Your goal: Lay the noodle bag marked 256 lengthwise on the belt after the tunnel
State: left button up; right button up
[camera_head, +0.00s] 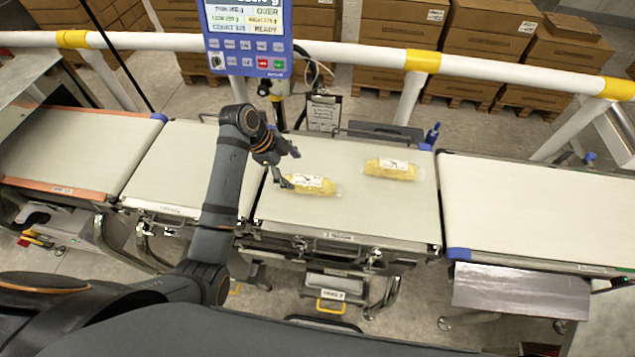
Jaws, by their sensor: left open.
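Two yellow noodle bags lie on the pale middle belt section (350,215). The left noodle bag (310,184) lies roughly along the belt, and the right noodle bag (391,169) lies farther right and slightly farther back. Both have white labels whose print is too small to read, so I cannot tell which is marked 256. My left gripper (287,167) is open at the left end of the left bag, with one finger very near it; I cannot tell if they touch. No tunnel shows clearly. My right gripper is out of view.
More belt sections lie to the left (75,150) and right (540,205), both bare. A blue display panel (248,40) stands behind the belt. A white rail (340,55) with yellow bands runs behind, with stacked cartons (485,40) beyond. A clipboard (323,114) hangs behind the middle section.

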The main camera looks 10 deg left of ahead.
aim_at(303, 182)
pick_arm(q)
notch_tip(303, 182, down, 3)
jog(key=shift+r+p, duration=0.1)
jog(key=shift+p, duration=0.2)
jog(key=shift+w+d+f, duration=0.45)
jog(key=shift+d+f, duration=0.3)
jog(key=shift+d, duration=0.05)
jog(key=shift+d+f+p, duration=0.3)
jog(key=shift+d+p, duration=0.1)
jog(key=shift+p, duration=0.05)
jog(key=x, duration=0.1)
jog(key=p+x, duration=0.1)
jog(key=x, duration=0.1)
jog(key=shift+s+a+f, duration=0.1)
jog(key=shift+s+f, duration=0.05)
jog(key=shift+f, duration=0.55)
jog(key=c, duration=1.5)
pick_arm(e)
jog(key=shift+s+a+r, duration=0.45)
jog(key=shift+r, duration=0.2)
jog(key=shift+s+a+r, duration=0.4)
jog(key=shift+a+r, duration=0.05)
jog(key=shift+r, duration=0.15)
